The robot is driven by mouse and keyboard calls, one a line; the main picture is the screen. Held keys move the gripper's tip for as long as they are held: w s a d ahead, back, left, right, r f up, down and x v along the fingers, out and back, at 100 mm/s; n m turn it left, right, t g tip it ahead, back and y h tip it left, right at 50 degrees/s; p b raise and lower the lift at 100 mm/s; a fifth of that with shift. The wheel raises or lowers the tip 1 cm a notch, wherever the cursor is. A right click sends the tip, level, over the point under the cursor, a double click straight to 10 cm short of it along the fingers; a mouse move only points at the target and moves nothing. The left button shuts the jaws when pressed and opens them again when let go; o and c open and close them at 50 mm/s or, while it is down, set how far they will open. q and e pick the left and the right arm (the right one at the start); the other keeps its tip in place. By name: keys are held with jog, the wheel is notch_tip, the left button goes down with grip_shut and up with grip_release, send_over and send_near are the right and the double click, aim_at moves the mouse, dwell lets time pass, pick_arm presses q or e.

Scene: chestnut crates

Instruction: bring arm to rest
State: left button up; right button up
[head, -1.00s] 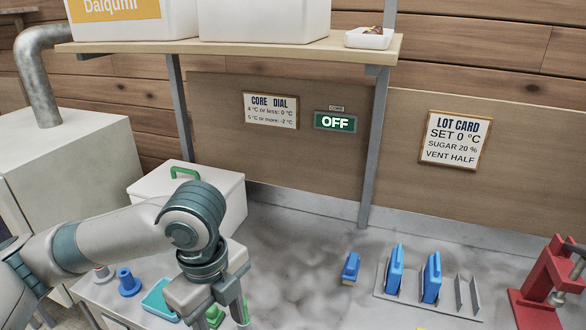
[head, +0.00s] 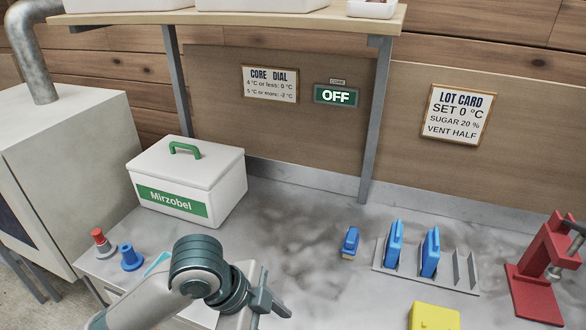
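My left arm comes in at the lower left of the head view. Its gripper (head: 268,297) is low over the grey worktop (head: 310,240), in front of and to the right of a white lidded box (head: 185,187). I see nothing clearly held in it, and I cannot tell how far apart its fingers are. My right arm and gripper are not in view.
Red (head: 101,241) and blue (head: 131,257) knobs stand left of my arm. A small blue piece (head: 351,241), a grey rack (head: 468,271) with blue holders, a yellow block (head: 433,317) and a red press (head: 541,275) stand right. The worktop's middle is clear.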

pick_arm(q)
notch_tip(320, 180, down, 6)
jog(key=s+n+t+h, duration=0.1)
jog(key=n+t, duration=0.1)
jog(key=n, duration=0.4)
jog(key=s+a+f+n+y, duration=0.3)
jog(key=s+a+f+n, duration=0.4)
jog(key=a, duration=0.3)
jog(key=s+a+f+n+y, duration=0.3)
jog(key=s+a+f+n, duration=0.2)
jog(key=s+a+f, duration=0.4)
notch_tip(320, 180, down, 30)
jog(key=b, duration=0.4)
jog(key=s+a+f+g+b, duration=0.1)
jog(key=s+a+f+b, duration=0.1)
jog(key=s+f, duration=0.7)
jog(key=s+a+f+g+b, duration=0.1)
jog(key=s+f, duration=0.8)
jog(key=f, duration=0.4)
jog(key=shift+s+a+f+m+b, duration=0.15)
jog(key=shift+a+m+b, duration=0.15)
jog(key=shift+a+b, duration=0.1)
